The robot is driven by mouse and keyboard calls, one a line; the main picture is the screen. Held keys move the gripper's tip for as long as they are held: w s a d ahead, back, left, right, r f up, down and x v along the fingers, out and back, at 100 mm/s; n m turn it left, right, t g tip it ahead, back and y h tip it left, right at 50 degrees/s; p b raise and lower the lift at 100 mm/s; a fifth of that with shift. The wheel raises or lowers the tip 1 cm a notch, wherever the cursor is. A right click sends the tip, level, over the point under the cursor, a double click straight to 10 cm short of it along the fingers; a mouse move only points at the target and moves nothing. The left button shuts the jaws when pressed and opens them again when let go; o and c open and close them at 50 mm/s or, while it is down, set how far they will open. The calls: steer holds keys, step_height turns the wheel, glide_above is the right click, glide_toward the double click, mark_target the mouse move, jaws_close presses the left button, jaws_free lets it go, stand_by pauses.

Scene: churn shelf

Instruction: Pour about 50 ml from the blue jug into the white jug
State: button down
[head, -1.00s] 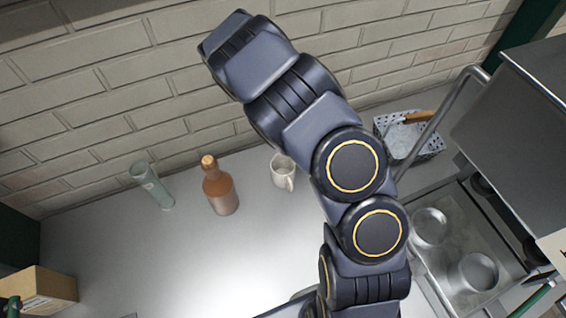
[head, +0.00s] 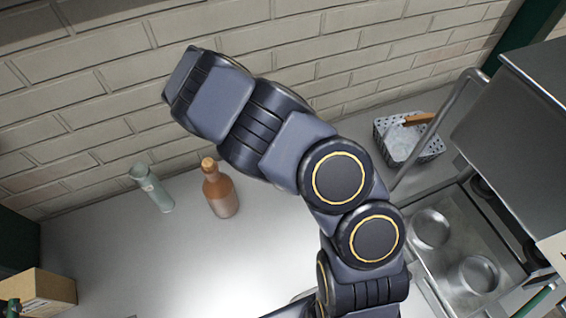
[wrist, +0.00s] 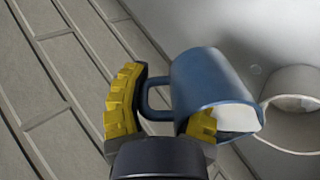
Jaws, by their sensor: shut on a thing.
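The blue jug (wrist: 207,84) is in the middle of the wrist view, with its handle toward the left and its mouth facing the lower right. A white area shows in its mouth; I cannot tell whether it is liquid or lining. My gripper (wrist: 161,108), with yellow finger pads, is shut on the blue jug around its handle side. The white jug (wrist: 296,82) stands at the right edge of the wrist view, close beside the blue jug's mouth and partly cut off by the frame. In the head view my arm hides both jugs and my gripper.
A brown bottle (head: 220,195) and a pale green cylinder (head: 153,187) stand on the counter (head: 190,255) by the brick wall. A cardboard box (head: 45,290) sits at lower left.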

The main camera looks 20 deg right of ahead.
steer(key=shift+r+b, duration=0.15)
steer(key=shift+b, duration=0.25)
steer(key=shift+s+a+r+h+b, duration=0.1)
steer(key=shift+s+a+h+b, duration=0.15)
steer(key=shift+a, duration=0.2)
steer(key=shift+s+a+r+t+h+b, duration=0.1)
steer(key=shift+a+r+t+h+b, duration=0.2)
steer(key=shift+r+t+h, duration=0.45)
steer(key=shift+s+a+r+t+h+b, duration=0.15)
steer(key=shift+a+r+t+h, duration=0.2)
steer(key=shift+h, duration=0.65)
stand_by(1.2)
steer(key=shift+w+d+f+g+y, duration=0.15)
steer(key=shift+w+d+g+y, duration=0.15)
steer(key=shift+y, duration=0.2)
steer(key=y, duration=0.1)
steer(key=f+y, duration=0.1)
steer(key=f+g, duration=0.1)
steer(key=shift+w+d+y, duration=0.35)
steer(key=shift+d+y, duration=0.05)
steer(key=shift+d+f+g+y, duration=0.1)
steer(key=shift+f+g+y, duration=0.2)
steer(key=shift+f+y, duration=0.2)
steer(key=shift+w, duration=0.1)
